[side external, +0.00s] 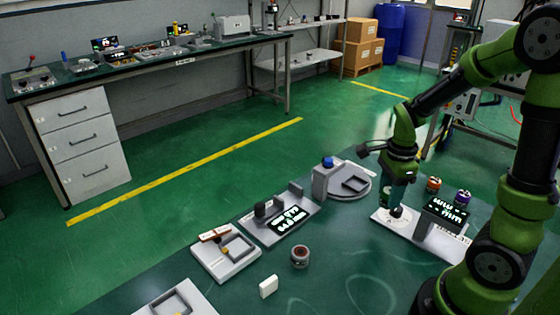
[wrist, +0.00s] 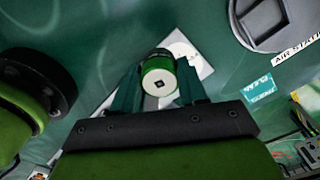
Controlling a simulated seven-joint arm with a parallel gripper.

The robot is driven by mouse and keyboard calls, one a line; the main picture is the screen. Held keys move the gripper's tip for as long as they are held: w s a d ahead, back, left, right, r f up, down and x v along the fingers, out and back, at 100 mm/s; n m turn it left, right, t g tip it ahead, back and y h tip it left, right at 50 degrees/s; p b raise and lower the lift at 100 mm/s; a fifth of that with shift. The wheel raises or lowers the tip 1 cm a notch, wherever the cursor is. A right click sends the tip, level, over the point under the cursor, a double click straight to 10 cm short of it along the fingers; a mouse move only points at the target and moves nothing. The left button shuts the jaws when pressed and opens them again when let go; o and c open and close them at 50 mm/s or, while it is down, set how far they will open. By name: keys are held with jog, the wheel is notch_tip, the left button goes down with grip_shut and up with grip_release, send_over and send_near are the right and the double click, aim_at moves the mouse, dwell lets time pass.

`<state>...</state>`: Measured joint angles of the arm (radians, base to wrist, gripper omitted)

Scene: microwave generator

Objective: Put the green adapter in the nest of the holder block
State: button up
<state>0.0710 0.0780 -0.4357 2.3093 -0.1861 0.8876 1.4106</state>
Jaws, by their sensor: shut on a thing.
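The green adapter (wrist: 158,78) is a short round cylinder with a pale end face and a small dark centre mark. In the wrist view it sits between the fingers of my gripper (wrist: 157,92), which are shut on it. In the side view my gripper (side external: 397,205) points down over a white plate (side external: 382,216), beside a black display block. The adapter is hard to make out there, and I cannot tell whether it touches the plate. Several pale fixtures have square recesses; I cannot tell for certain which one is the holder block.
An orange cylinder (side external: 433,184) and a purple cylinder (side external: 463,197) stand by the display block (side external: 445,210). A round grey station (side external: 365,192) has a square frame. Left of it are a display fixture (side external: 281,222), a recessed block (side external: 226,268), a dark round part (side external: 300,257) and a white block (side external: 268,287).

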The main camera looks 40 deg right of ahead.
jog(key=w+a+r+n, duration=0.5)
jog(key=w+a+n, duration=0.1)
jog(key=n, duration=0.6)
jog(key=w+a+r+n, duration=0.5)
jog(key=w+a+n, duration=0.15)
jog(key=n, duration=0.65)
jog(key=s+d+f+m, duration=0.3)
jog(key=s+d+m, duration=0.1)
jog(key=m, duration=0.4)
jog(key=s+d+f+m, duration=0.3)
jog(key=s+d+m, duration=0.1)
jog(key=m, duration=0.4)
jog(key=s+d+f+m, duration=0.4)
jog(key=m, duration=0.5)
jog(key=shift+s+d, duration=0.3)
jog(key=m, duration=0.3)
jog(key=shift+s+f, duration=0.25)
jog(key=shift+f, duration=0.15)
jog(key=shift+w+d+m, duration=0.15)
jog(key=shift+m, duration=1.15)
